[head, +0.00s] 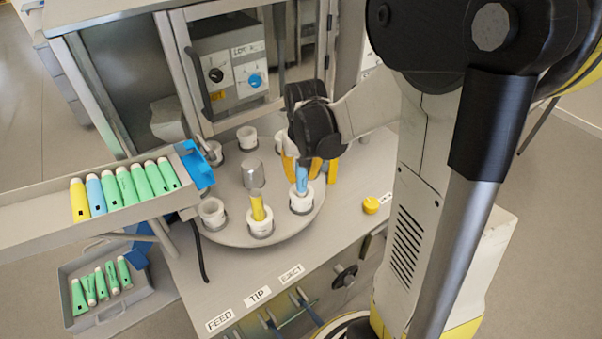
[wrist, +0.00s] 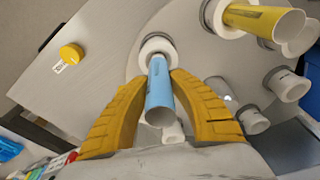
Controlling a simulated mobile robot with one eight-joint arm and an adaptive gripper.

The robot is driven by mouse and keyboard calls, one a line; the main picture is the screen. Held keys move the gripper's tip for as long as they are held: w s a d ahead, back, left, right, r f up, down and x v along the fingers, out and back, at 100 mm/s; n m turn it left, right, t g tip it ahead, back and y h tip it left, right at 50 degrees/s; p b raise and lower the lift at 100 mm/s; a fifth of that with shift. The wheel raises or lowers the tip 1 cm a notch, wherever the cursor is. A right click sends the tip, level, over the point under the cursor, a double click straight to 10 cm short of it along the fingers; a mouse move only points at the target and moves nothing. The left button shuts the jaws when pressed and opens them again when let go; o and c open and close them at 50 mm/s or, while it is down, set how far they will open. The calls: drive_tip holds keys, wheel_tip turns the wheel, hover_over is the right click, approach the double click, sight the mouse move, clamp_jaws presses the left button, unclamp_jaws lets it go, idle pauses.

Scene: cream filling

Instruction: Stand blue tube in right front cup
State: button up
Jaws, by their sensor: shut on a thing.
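The blue tube (head: 301,178) stands roughly upright over the right front cup (head: 302,200) on the round turntable. Its lower end is at or inside the cup's mouth; I cannot tell how deep. In the wrist view the blue tube (wrist: 159,92) lies between my gripper's yellow fingers (wrist: 159,90), with the white cup (wrist: 158,45) at its far end. My gripper (head: 303,170) is shut on the tube from above.
A yellow tube (head: 258,207) stands in the front cup to the left. Empty cups (head: 212,212) sit around the turntable (head: 235,234). A chute (head: 60,222) with several tubes is at left, a bin (head: 75,325) below it. A yellow button (head: 371,205) is at right.

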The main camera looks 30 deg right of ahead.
drive_tip(key=shift+f+b, duration=0.85)
drive_tip(key=shift+f, duration=0.25)
drive_tip(key=o, duration=0.8)
drive_tip(key=r, duration=0.4)
drive_tip(key=s+r, duration=0.1)
drive_tip(key=r, duration=0.7)
drive_tip(key=shift+s+a, duration=0.3)
drive_tip(key=shift+s, duration=0.05)
